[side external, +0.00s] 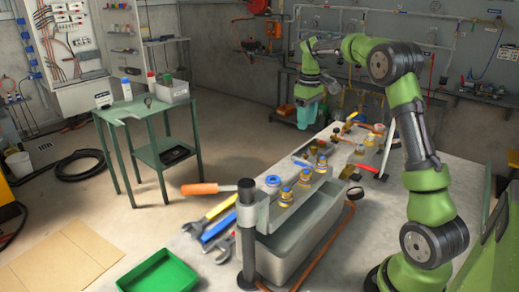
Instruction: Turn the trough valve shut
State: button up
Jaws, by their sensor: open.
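A grey trough (292,243) stands at the front of the light bench (262,132). Several brass valve fittings with blue tops (286,196) sit in a row along its upper edge. A blue lever (300,163) and a red lever (367,168) show on the fittings behind. Which of these is the trough valve I cannot tell. My gripper (306,121) hangs with its teal fingers pointing down over the bench's far part, beyond the trough and its fittings. It is open, and nothing shows between its fingers. Whether it touches anything below is too small to tell.
Wrenches (216,215) and a green tray (158,273) lie in front. A green side table (150,108) stands at left. Brass parts and copper pipes crowd the bench's middle.

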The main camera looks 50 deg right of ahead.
aim_at(303, 164)
notch_tip(303, 164, down, 14)
jog(key=shift+f, duration=0.25)
grip_shut()
dwell(0.3)
